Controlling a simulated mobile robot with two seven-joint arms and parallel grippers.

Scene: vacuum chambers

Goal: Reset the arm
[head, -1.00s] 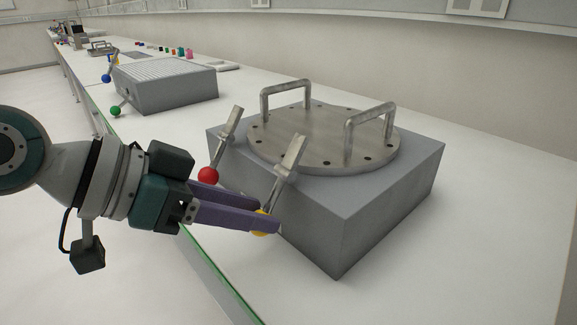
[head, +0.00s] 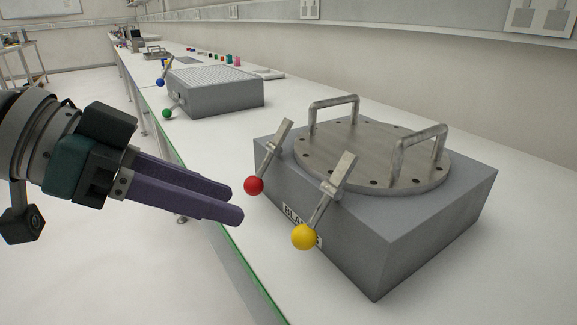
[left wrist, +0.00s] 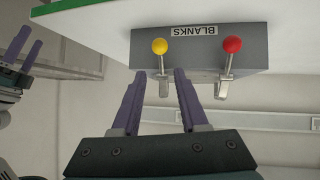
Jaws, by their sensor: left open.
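My left gripper (head: 236,204) is open and empty, with purple fingers, in front of the chamber and left of its levers. The grey chamber (head: 410,240) has a round metal lid (head: 370,155) with two handles. Its front carries a lever with a red knob (head: 254,186) and one with a yellow knob (head: 304,236), both knobs hanging low, clear of my fingers. The left wrist view shows the yellow knob (left wrist: 160,46) and red knob (left wrist: 232,44) beyond my fingers (left wrist: 156,75), beside the BLANKS label (left wrist: 194,31). My right gripper (left wrist: 28,45) shows at that view's left edge, fingers apart.
A second grey chamber (head: 225,95) with a ribbed top stands farther along the white bench, with green (head: 167,114) and blue (head: 160,83) knobs. Small coloured items (head: 228,59) lie behind it. The floor (head: 80,240) left of the bench is clear.

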